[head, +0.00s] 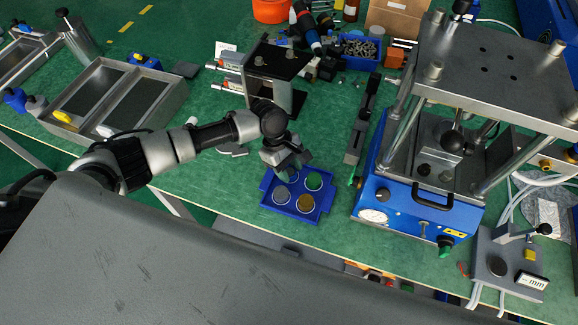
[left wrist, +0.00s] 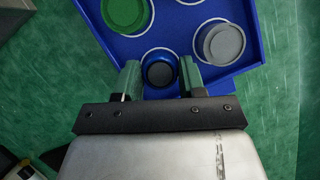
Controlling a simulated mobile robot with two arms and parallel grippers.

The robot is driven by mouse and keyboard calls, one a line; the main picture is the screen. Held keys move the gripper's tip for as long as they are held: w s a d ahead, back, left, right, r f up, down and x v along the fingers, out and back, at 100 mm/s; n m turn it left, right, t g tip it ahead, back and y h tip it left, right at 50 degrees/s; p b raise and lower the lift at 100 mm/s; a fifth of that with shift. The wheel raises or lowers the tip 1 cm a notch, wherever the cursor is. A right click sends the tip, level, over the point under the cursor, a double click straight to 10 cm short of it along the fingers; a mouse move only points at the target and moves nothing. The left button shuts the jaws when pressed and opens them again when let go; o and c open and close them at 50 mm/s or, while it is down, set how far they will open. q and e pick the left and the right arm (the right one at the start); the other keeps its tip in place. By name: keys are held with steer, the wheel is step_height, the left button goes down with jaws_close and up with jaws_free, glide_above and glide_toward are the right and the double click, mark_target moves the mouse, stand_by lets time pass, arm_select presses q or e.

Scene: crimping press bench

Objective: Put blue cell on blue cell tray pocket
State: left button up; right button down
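The blue cell tray (head: 268,200) lies on the green bench top. A green cell (head: 314,181), a brownish-yellow cell (head: 305,203) and a grey cell (head: 281,195) sit in its ringed pockets. My left gripper (head: 288,168) is low over the tray's far-left pocket and partly hides it. In the left wrist view, the blue cell (left wrist: 160,70), with a dark face, is between my two fingers, which appear to touch its sides. It lies within that pocket's white ring; whether it rests on the pocket floor cannot be told. My right gripper is out of view.
A blue press (head: 425,215) with steel posts stands right of the tray. A black-topped stand (head: 278,60) is behind it. A steel double bin (head: 120,95) is at the left. A small gauge stand (head: 505,265) is at the lower right. The bench around the tray is mostly clear.

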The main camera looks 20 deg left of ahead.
arm_select(q)
steer(key=shift+o, duration=0.6)
steer(key=shift+r, duration=0.1)
steer(key=v, duration=1.2)
